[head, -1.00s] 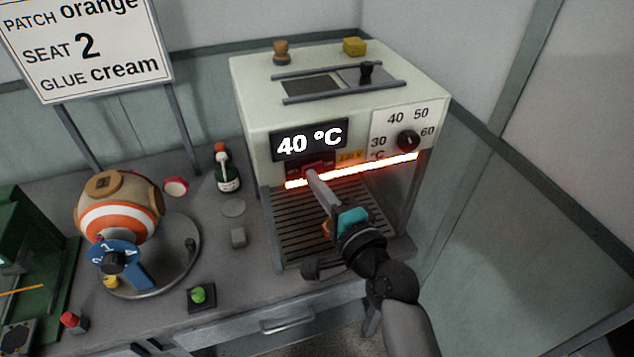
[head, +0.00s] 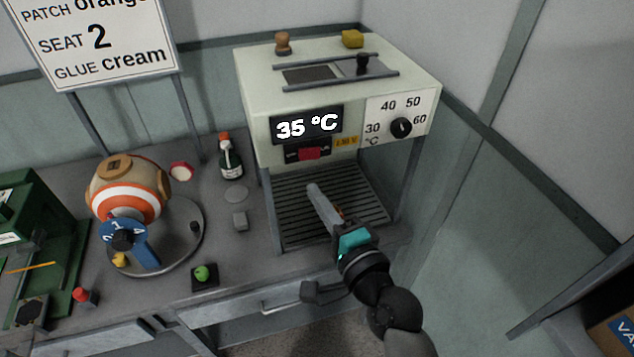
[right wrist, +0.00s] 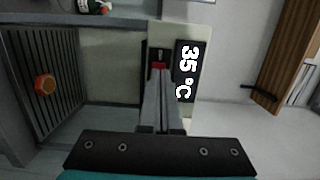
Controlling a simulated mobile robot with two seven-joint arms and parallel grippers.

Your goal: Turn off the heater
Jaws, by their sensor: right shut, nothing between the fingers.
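The heater (head: 270,90) is a cream box on legs at the back right of the bench. Its display (head: 307,124) reads 35 °C. A red switch (head: 309,153) sits in a dark slot below the display, and no glow shows under the box. The dial (head: 401,127) is at the right of its front. My right gripper (head: 314,190) is shut and empty, in front of and below the switch, apart from it in the head view. In the right wrist view its fingers (right wrist: 160,80) point towards the red switch (right wrist: 159,65). My left gripper is not in view.
A slatted tray (head: 290,205) lies under the heater; an orange knob-like thing (right wrist: 45,84) shows over it in the wrist view. Left are a dark bottle (head: 231,162), a striped ball (head: 128,200) on a round stand, a green button (head: 202,273) and a green machine (head: 40,240).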

